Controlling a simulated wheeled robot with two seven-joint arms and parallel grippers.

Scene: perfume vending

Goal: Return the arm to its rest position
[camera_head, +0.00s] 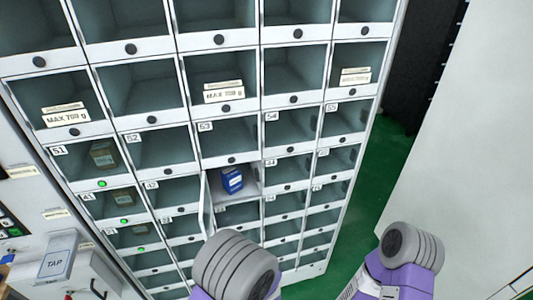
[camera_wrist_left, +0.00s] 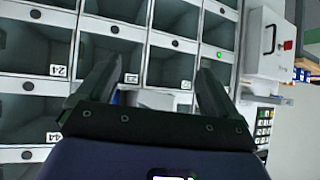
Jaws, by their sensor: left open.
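My left gripper (camera_wrist_left: 155,78) shows in the left wrist view with its two dark fingers spread apart and nothing between them. The front of the locker cabinet lies beyond the fingers. In the head view two purple and grey links of my arms (camera_head: 235,266) (camera_head: 408,245) rise from the bottom edge, one at the middle and one at the right. Neither gripper shows in the head view. A blue box (camera_head: 232,179) stands in a compartment near the cabinet's middle. That compartment's narrow door (camera_head: 205,208) is swung open on its left.
The cabinet (camera_head: 195,140) has many glass-fronted compartments, some with brownish boxes (camera_head: 103,154). A side panel with a "TAP" reader (camera_head: 57,264) stands at the left. Green floor (camera_head: 375,195) is clear to the right of the cabinet, before a pale wall (camera_head: 465,140).

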